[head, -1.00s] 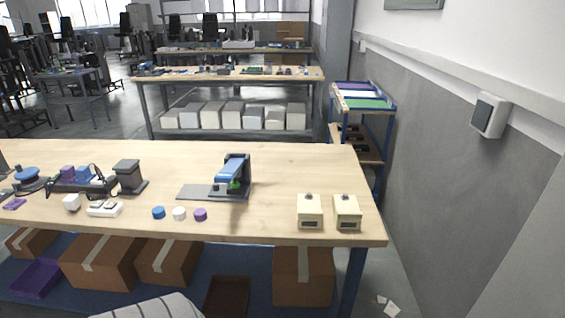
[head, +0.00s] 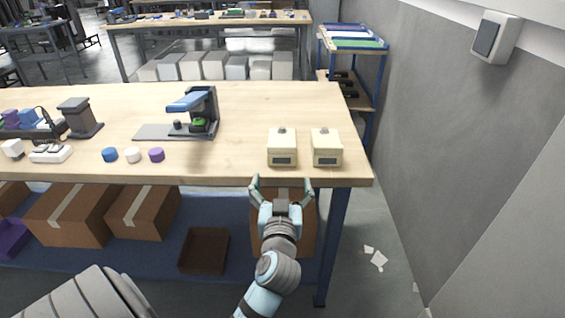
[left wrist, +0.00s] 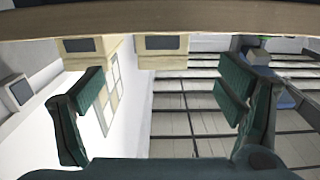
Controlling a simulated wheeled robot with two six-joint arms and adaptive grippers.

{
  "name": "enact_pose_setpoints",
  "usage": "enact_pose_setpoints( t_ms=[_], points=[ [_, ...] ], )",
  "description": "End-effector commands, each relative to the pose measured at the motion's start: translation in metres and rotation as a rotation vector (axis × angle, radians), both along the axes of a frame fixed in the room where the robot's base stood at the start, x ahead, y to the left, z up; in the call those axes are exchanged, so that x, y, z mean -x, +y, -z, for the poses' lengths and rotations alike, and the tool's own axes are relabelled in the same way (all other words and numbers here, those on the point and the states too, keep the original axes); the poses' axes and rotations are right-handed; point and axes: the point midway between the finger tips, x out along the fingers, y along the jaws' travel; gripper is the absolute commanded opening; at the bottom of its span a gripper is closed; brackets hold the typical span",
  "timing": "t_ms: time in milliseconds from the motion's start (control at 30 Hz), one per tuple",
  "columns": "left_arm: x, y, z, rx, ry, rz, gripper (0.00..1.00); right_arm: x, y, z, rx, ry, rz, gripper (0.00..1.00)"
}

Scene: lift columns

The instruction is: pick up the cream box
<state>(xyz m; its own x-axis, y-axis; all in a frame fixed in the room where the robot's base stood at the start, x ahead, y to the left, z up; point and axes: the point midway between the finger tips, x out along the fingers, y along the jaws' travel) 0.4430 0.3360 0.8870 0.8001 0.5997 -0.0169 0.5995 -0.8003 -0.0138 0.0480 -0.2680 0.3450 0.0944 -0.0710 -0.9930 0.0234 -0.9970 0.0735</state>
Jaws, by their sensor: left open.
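Two cream boxes with dark front panels and small knobs on top stand side by side near the table's front edge, the left one (head: 282,148) and the right one (head: 327,147). My left gripper (head: 281,182) is open and empty, just in front of the table edge and in line with the left box, apart from it. In the left wrist view, which looks inverted, that box (left wrist: 162,50) shows between the spread fingers (left wrist: 162,90), and the other box (left wrist: 90,50) is to its left. My right gripper is not in view.
The wooden table (head: 230,165) has clear room behind the boxes. A stand with a blue arm (head: 205,110) is to their left, with blue, white and purple caps (head: 133,155) nearer the edge. A brown tray (head: 204,250) and cardboard boxes (head: 75,213) sit below.

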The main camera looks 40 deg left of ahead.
Motion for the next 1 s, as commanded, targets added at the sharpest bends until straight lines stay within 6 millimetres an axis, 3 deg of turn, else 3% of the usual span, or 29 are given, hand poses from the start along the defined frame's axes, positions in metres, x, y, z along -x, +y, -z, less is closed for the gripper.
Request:
enact_pose_setpoints(
  t_ms=[100,300,700,933,1000],
  points=[
    [-0.014,0.016,-0.013,-0.005,-0.029,-0.014,0.87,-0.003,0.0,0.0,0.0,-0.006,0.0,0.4],
    [-0.057,0.046,-0.012,-0.005,-0.024,-0.011,0.87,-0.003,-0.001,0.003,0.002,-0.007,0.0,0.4],
    [-0.108,0.083,-0.014,-0.002,-0.022,-0.007,0.87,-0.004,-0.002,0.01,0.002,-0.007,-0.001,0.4],
    [-0.111,0.086,-0.015,-0.001,-0.021,-0.006,0.87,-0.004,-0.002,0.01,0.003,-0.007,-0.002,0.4],
    [-0.111,0.086,-0.015,-0.001,-0.021,-0.006,0.75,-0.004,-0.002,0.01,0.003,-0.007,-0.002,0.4]
  ],
)
